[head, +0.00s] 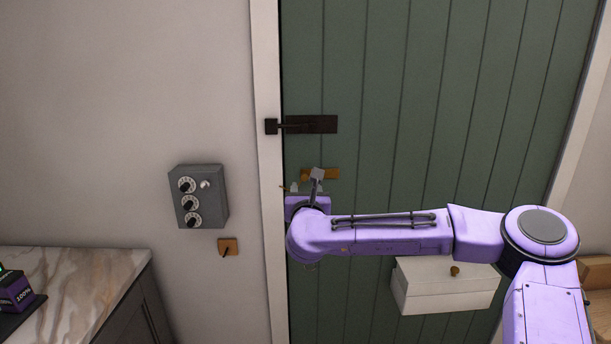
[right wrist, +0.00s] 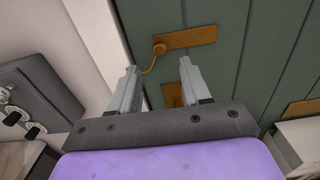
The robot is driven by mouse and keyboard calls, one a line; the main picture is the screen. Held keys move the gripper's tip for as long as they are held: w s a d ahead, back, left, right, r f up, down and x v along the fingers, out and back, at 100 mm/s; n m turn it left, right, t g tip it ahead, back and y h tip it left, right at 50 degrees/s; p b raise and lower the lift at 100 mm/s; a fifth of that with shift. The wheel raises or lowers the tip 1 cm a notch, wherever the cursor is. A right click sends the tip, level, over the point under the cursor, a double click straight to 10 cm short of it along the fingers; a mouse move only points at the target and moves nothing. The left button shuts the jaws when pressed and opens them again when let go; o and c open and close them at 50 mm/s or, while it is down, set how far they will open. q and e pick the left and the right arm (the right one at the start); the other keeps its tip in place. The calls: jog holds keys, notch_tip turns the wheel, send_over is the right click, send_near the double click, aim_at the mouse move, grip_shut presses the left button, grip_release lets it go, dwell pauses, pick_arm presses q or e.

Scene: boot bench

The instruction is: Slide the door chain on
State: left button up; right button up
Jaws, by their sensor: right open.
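The brass door-chain plate (head: 325,173) is on the green door near its left edge; it also shows in the right wrist view (right wrist: 190,38). A round brass knob (right wrist: 158,49) sits at the plate's left end, and a thin brass chain (right wrist: 150,68) curves down and left from it. My right gripper (head: 305,181) is open, just in front of the plate and partly covering it in the head view. In the right wrist view its two fingers (right wrist: 158,67) are apart on either side of the chain, with nothing gripped. My left gripper is not in view.
A dark latch (head: 312,124) crosses the door edge above. A grey box with dials (head: 205,212) and a small wooden plate with a hook (head: 228,246) are on the wall at left. A white box (head: 445,290) is below my right arm. A marble counter (head: 85,275) stands lower left.

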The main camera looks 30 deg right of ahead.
aim_at(304, 177)
jog(key=p+x, duration=0.2)
jog(key=x, duration=0.5)
jog(key=shift+p, duration=0.3)
jog(key=shift+w+d, duration=0.2)
jog(key=shift+w, duration=0.3)
jog(key=shift+f, duration=0.1)
grip_shut()
